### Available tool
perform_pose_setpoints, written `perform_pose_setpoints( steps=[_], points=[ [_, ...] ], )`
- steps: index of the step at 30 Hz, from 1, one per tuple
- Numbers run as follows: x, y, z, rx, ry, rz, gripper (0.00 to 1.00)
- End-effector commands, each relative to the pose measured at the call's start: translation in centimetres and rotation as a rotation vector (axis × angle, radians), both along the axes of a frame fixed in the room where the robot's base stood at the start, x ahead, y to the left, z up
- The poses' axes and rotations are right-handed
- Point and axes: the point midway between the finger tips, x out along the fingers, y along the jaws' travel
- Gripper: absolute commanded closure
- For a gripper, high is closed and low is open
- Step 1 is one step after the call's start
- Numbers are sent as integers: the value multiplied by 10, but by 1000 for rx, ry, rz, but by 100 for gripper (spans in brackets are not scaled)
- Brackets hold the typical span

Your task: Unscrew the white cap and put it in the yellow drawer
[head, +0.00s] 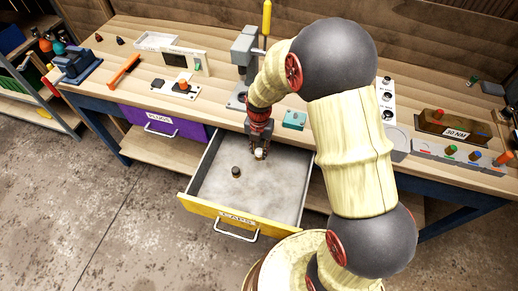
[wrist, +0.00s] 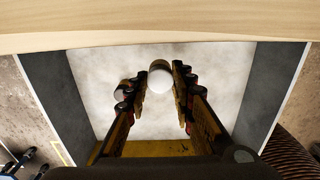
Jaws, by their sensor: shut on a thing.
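The yellow-fronted drawer (head: 217,213), labelled CAPS, is pulled out below the bench; its pale floor also shows in the wrist view (wrist: 210,65). My gripper (head: 260,150) is inside the drawer's outline, over the back part of the floor. It is shut on the white cap (head: 259,154). In the wrist view the white cap (wrist: 160,82) sits between the fingertips of my gripper (wrist: 160,85), with a dark rounded part behind it. I cannot tell how high the cap is above the floor. A dark cap (head: 236,171) stands on the drawer floor, left of my gripper.
The bench (head: 215,105) overhangs the drawer's back. A purple drawer (head: 163,126), labelled PLUGS, is shut at the left. A grey press-like device (head: 244,55), a teal block (head: 294,120) and a 30 NM box (head: 454,128) stand on the bench. The drawer's front half is mostly clear.

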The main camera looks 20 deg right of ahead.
Motion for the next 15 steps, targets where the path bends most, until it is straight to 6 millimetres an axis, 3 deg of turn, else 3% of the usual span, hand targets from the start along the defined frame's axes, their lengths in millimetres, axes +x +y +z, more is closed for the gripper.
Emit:
perform_pose_setpoints(
  steps=[15],
  points=[
    [0,0,-47,1,1,-2,100]
  ],
)
